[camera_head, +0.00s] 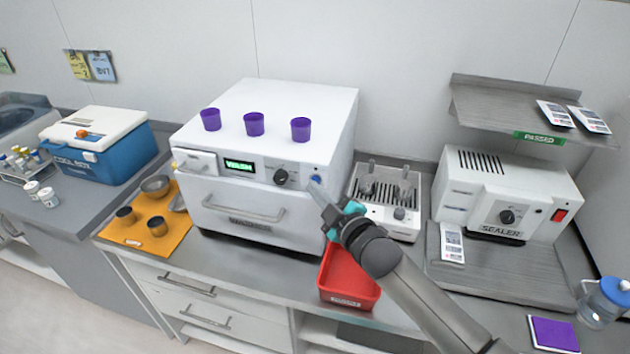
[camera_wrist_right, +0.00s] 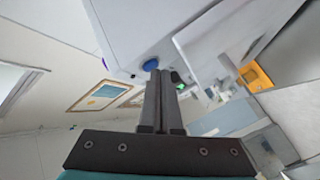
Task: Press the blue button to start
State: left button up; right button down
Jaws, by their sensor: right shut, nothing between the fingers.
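The blue button (camera_head: 316,178) is on the right end of the front panel of a white washer (camera_head: 262,180), right of a black knob and a green display reading WASH. In the right wrist view the blue button (camera_wrist_right: 151,64) shows just beyond the fingertips. My right gripper (camera_head: 317,184) is shut and empty, its fingertips at the button. I cannot tell whether they touch it; in the right wrist view the shut fingers (camera_wrist_right: 159,76) point at the button. My left gripper is not in view.
Three purple cups (camera_head: 253,124) stand on the washer. A red tray (camera_head: 348,280) lies below my right arm. An ultrasonic-type bath with tools (camera_head: 386,205) and a sealer (camera_head: 508,200) stand to the right. An orange mat (camera_head: 175,235) with metal bowls lies left.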

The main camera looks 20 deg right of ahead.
jog(key=shift+w+d, duration=0.15)
jog(key=shift+w, duration=0.05)
dwell(0.4)
jog(key=shift+s, duration=0.15)
jog(key=shift+s+a+p, duration=0.4)
jog(key=shift+s+a, duration=0.05)
jog(key=shift+s, duration=0.15)
jog(key=s+a+p, duration=0.1)
jog(key=s, duration=0.1)
jog(key=s+a, duration=0.1)
jog(key=s, duration=0.1)
jog(key=shift+a+p, duration=0.4)
jog(key=shift+f, duration=0.1)
dwell(0.5)
